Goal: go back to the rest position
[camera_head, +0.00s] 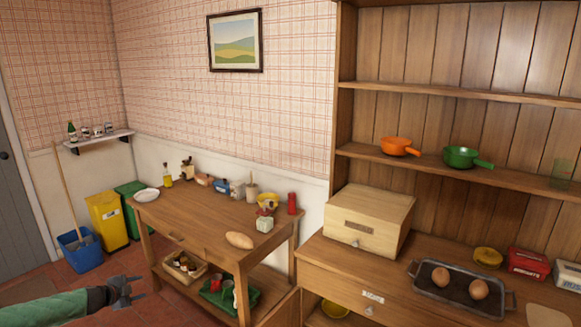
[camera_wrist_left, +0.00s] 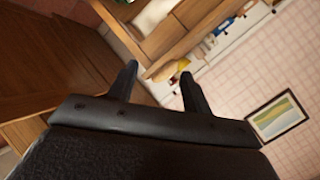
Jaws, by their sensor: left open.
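My left gripper (camera_head: 124,290) is at the lower left of the head view, at the end of my green-sleeved arm. Its two fingers are spread and nothing is between them. It is in front of the wooden side table (camera_head: 190,222) and appears apart from it. In the left wrist view the two open fingers (camera_wrist_left: 160,85) show dark against the room, with the gap between them empty. My right gripper is not in view.
A dresser (camera_head: 330,271) at right bears a wooden bread box (camera_head: 368,222) and a tray (camera_head: 428,293). Bins (camera_head: 107,220) stand at left. Red floor is open near my gripper.

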